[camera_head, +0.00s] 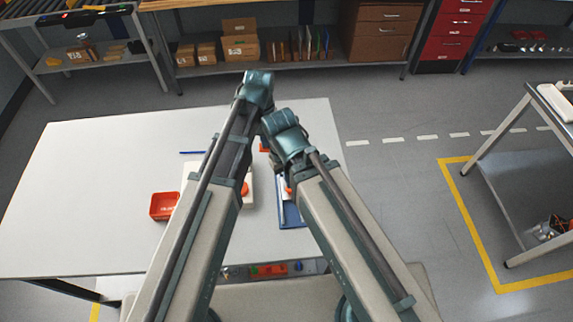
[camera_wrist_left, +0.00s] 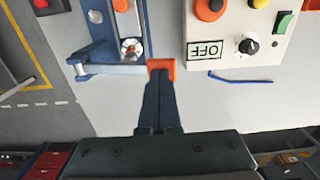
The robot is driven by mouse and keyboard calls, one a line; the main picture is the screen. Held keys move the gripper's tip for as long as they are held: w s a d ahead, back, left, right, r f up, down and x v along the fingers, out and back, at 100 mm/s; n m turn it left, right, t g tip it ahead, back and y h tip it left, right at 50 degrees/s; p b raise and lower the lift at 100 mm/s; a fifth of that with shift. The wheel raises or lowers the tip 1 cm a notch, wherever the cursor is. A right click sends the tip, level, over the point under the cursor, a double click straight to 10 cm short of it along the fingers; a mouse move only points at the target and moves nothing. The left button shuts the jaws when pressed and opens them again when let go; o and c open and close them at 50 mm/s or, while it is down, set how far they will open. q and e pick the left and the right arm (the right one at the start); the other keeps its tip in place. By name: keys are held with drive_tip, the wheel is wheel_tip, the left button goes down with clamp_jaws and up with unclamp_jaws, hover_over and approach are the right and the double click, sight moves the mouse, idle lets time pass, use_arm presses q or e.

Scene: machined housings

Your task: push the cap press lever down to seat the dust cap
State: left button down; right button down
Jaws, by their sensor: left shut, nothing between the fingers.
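In the left wrist view, the cap press has a blue frame (camera_wrist_left: 101,28) and a pale metal lever (camera_wrist_left: 112,70) that ends in an orange grip (camera_wrist_left: 162,65). My left gripper (camera_wrist_left: 159,84) is shut and empty, its fingertips right at the orange grip; I cannot tell whether they touch it. A round metallic part (camera_wrist_left: 130,48) sits in the press beside the lever; I cannot tell whether it is the dust cap. In the head view, the blue base (camera_head: 291,214) shows partly behind my right arm. My right gripper is hidden behind its own arm.
A white control box (camera_wrist_left: 222,52) with an OFF label, knob and buttons stands beside the press. A blue rod (camera_wrist_left: 240,79) lies near it. A red bin (camera_head: 163,206) is on the white table (camera_head: 85,190). The table's left side is clear.

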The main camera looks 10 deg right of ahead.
use_arm(q)
drive_tip(key=shift+r+p, duration=2.05)
drive_tip(key=shift+r, duration=0.25)
drive_tip(key=shift+s+a+f, duration=0.1)
drive_tip(key=shift+s+f, duration=0.1)
drive_tip(key=shift+f, duration=0.05)
drive_tip(key=s+a+f+m+b, duration=0.2)
drive_tip(key=s+f+b, duration=0.3)
drive_tip(key=s, duration=0.2)
drive_tip(key=s+a+f+m+y+b, duration=0.1)
drive_tip(key=s+a+f+b, duration=0.2)
drive_tip(key=s, duration=0.4)
drive_tip(key=shift+s+a+f+m+b, duration=0.4)
drive_tip(key=shift+f+b, duration=0.5)
drive_tip(key=shift+b, duration=0.3)
